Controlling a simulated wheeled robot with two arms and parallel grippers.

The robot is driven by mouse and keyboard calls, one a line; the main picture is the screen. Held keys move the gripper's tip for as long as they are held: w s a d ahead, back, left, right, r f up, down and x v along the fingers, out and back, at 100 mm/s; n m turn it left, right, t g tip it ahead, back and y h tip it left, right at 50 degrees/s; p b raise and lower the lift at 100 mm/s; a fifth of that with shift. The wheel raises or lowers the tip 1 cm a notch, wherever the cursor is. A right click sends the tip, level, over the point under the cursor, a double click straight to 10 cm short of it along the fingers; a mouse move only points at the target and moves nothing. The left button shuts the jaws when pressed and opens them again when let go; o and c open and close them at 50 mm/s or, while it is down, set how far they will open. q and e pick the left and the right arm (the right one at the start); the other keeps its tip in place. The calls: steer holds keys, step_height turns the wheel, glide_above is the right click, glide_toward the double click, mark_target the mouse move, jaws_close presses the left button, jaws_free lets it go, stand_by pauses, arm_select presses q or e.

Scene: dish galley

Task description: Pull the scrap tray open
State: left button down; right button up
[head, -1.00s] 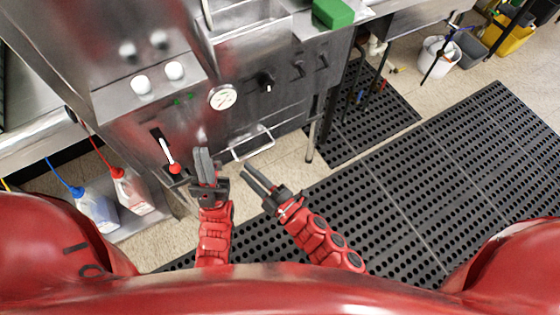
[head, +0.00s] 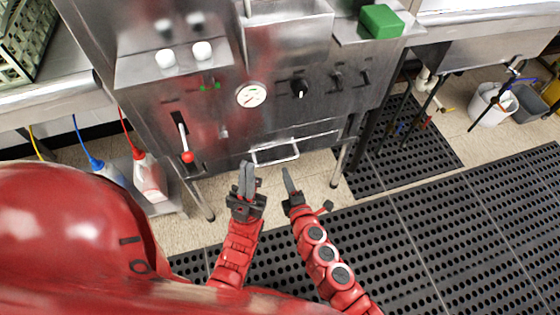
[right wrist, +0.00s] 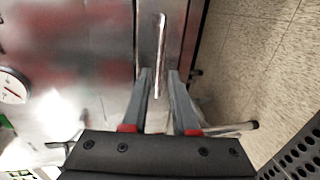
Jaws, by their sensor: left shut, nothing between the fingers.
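The scrap tray (head: 318,143) is a low steel front at the bottom of the machine, with a pale bar handle (head: 275,155). It looks closed against the machine. My right gripper (head: 287,178) is in front of and below the handle. In the right wrist view, my right gripper (right wrist: 160,75) is open, and the handle (right wrist: 161,45) lines up with the gap between its fingers. I cannot tell how deep the bar sits between them. My left gripper (head: 247,172) is shut and empty, left of the right one and near the handle's left end.
A red-tipped lever (head: 187,156), a gauge (head: 251,95) and a black knob (head: 299,88) are on the machine's front. Bottles (head: 149,178) stand at lower left. A machine leg (head: 340,165) is right of the handle. Black mats (head: 440,225) cover the floor at right.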

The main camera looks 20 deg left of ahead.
mark_target(280, 161)
steer(key=b+x, duration=0.1)
steer(key=x, duration=0.7)
steer(key=shift+b, duration=0.3)
steer(key=shift+s, duration=0.1)
jaws_close()
stand_by(0.9)
